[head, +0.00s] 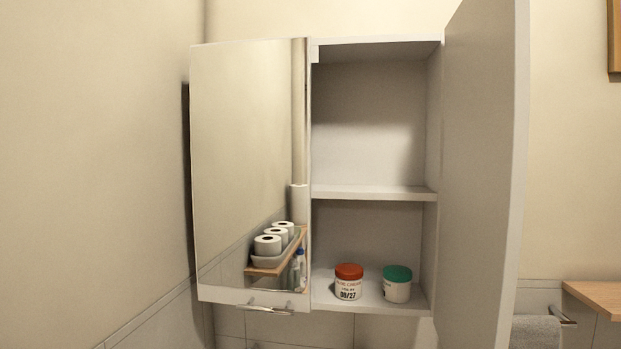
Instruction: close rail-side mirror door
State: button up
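A white wall cabinet (376,193) hangs in the middle of the head view. Its right door (482,180), on the side of the towel rail (562,317), stands wide open and swung out toward me. I see its plain white inner face; its mirror face and any handle are hidden, and its top and bottom run out of the picture. The left mirror door (240,150) looks shut, with a metal handle (265,309) at its bottom edge. My gripper is not in view.
A jar with a red lid (348,285) and a jar with a green lid (397,284) stand on the cabinet's bottom shelf, inside the opening. A grey towel (535,332) and a wooden shelf (598,296) are at the lower right. A wall stands close on the left.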

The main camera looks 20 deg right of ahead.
aim_at(487, 48)
jog(key=k+j, duration=0.2)
jog(key=k, duration=0.3)
jog(key=k+j, duration=0.2)
jog(key=k, duration=0.3)
